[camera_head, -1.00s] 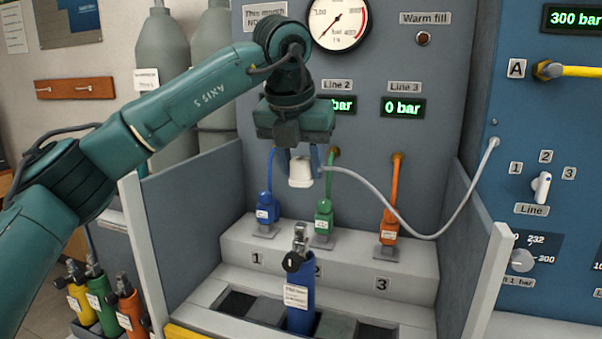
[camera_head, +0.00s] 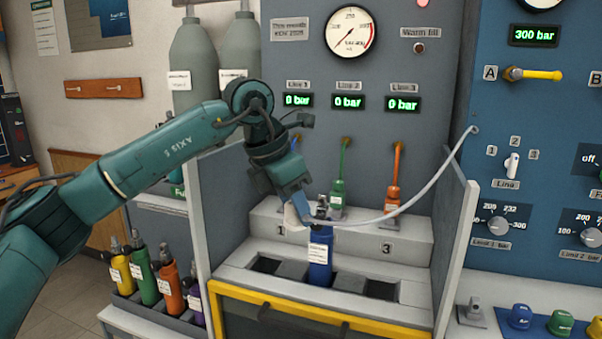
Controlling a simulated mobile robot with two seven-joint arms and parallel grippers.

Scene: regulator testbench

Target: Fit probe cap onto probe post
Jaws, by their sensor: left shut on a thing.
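My left gripper (camera_head: 299,206) is shut on the white probe cap (camera_head: 293,218), just left of the valve of the blue cylinder (camera_head: 320,260). The cap is tilted, and the fingers partly hide it. A grey cable (camera_head: 420,196) runs from the cap to the panel on the right. A small metal post on a base (camera_head: 474,309) stands on the bench at lower right, apart from the cap. It may be the probe post, but I cannot tell for certain. The blue cylinder stands upright in the middle slot. My right gripper is not in view.
Green (camera_head: 338,192) and orange (camera_head: 393,200) connectors stand on the grey step behind. Side walls (camera_head: 455,245) enclose the bay, with a yellow-edged drawer (camera_head: 300,318) below. Several cylinders stand in a rack (camera_head: 160,312) at left. Blue (camera_head: 521,317) and green (camera_head: 561,323) caps lie at lower right.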

